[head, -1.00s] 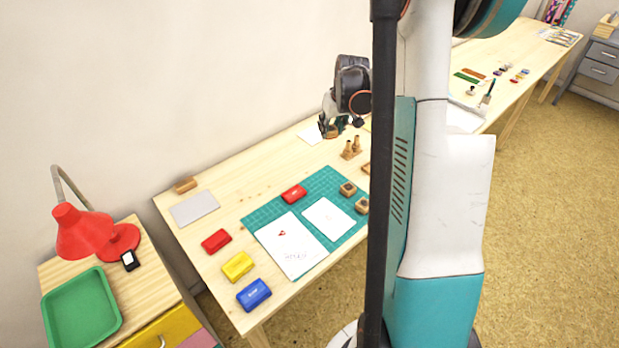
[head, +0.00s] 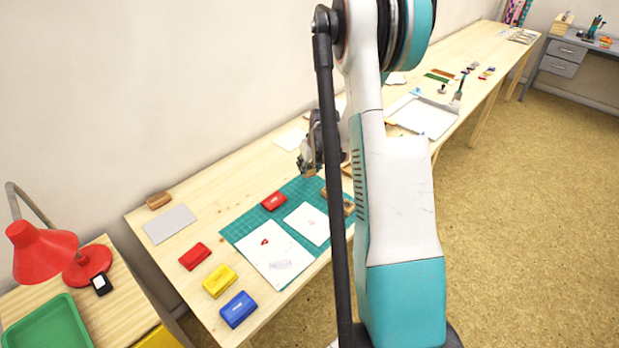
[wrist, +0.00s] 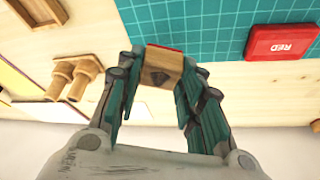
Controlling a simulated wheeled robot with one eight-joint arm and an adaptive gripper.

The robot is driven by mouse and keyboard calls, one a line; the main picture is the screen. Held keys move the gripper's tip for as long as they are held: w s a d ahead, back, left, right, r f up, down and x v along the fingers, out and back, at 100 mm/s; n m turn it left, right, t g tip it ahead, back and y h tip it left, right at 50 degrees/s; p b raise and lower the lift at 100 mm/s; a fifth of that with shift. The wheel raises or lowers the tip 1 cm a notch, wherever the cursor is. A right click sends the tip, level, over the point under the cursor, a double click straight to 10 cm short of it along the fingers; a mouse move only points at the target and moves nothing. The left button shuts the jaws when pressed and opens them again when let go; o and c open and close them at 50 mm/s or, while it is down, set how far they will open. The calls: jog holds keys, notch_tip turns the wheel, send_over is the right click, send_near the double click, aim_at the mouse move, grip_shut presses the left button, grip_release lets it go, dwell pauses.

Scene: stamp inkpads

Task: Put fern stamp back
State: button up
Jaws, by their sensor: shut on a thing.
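My gripper (head: 311,162) is shut on a small wooden stamp block, held in the air near the back edge of the green mat (head: 235,232). In the wrist view, the wooden stamp (wrist: 163,66) sits between the fingertips of my gripper (wrist: 160,78). It has a dark mark on the side facing the camera and a red strip along its far edge. The mark is too small to tell whether it is a fern. Other wooden stamp blocks (head: 347,203) are on the mat, partly hidden by my arm.
Red (head: 194,256), yellow (head: 219,280) and blue (head: 238,308) inkpads lie left of the mat. Another red inkpad (head: 274,201) is on it, beside printed paper (head: 266,258). The wrist view shows wooden handled pieces (wrist: 72,78) and a wooden tray (wrist: 40,12).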

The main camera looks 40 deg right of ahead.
aim_at(311, 171)
jog(key=shift+f+b, duration=0.65)
jog(key=shift+f, duration=1.45)
jog(key=shift+f, duration=0.1)
jog(key=o, duration=0.9)
jog(key=shift+r, duration=0.25)
jog(key=p+v, duration=0.3)
jog(key=v, duration=0.9)
jog(key=shift+p, duration=0.35)
jog(key=shift+f, duration=0.1)
